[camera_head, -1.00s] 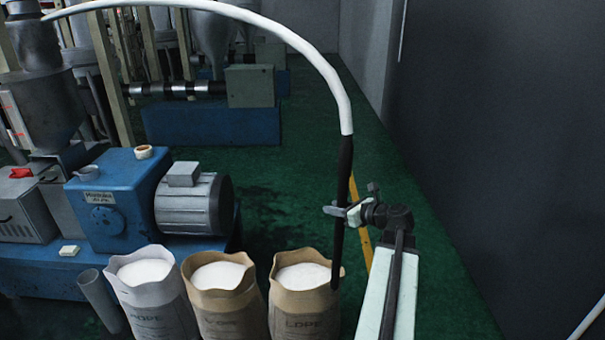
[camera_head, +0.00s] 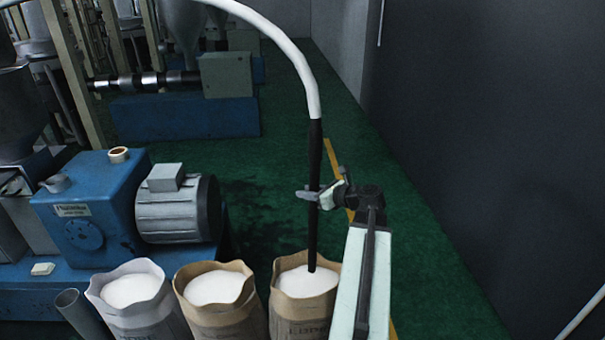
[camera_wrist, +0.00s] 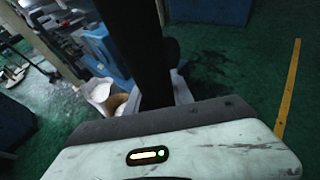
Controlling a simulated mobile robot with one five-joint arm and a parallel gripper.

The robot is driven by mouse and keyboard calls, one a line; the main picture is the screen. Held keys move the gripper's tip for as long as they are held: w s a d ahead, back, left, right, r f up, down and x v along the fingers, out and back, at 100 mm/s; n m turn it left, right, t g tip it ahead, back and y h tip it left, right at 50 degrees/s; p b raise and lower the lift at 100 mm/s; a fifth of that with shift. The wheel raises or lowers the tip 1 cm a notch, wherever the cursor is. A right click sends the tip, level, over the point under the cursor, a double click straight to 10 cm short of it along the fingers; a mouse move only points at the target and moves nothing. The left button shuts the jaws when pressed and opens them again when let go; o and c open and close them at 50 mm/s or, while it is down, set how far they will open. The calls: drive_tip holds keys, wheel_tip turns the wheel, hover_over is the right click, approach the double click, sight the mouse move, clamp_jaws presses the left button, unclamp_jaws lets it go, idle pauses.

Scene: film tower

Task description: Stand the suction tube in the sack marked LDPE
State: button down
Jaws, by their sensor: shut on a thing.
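The suction tube (camera_head: 314,170) is black and rigid, with a white hose (camera_head: 295,52) running from its top to the upper left. My gripper (camera_head: 311,194) is shut on the tube partway up, and the tube hangs nearly upright. The sack marked LDPE (camera_head: 300,314) is brown, open-topped and full of white granules. The tube's lower end shows over the granules inside the sack's mouth, near the right; I cannot tell whether it touches them. In the wrist view the dark tube (camera_wrist: 135,45) fills the middle and hides much of the sacks.
Another brown sack (camera_head: 220,318) and a white sack (camera_head: 140,318) stand to the left, both full of granules. A grey pipe (camera_head: 78,312) leans beside the white sack. A blue machine with a grey motor (camera_head: 178,210) stands behind them. Green floor is clear to the right.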

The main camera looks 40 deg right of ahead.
wheel_tip(320, 180, up, 6)
drive_tip(key=w+p, duration=0.2)
drive_tip(key=p, duration=0.4)
wheel_tip(320, 180, down, 43)
drive_tip(key=b, duration=4.2)
drive_tip(key=shift+s+d+r+b, duration=0.15)
drive_tip(key=shift+s+r+b, duration=0.05)
drive_tip(key=shift+b, duration=0.1)
drive_tip(key=c, duration=1)
unclamp_jaws()
drive_tip(key=p+v, duration=0.2)
drive_tip(key=v, duration=0.6)
drive_tip(key=shift+p, duration=0.35)
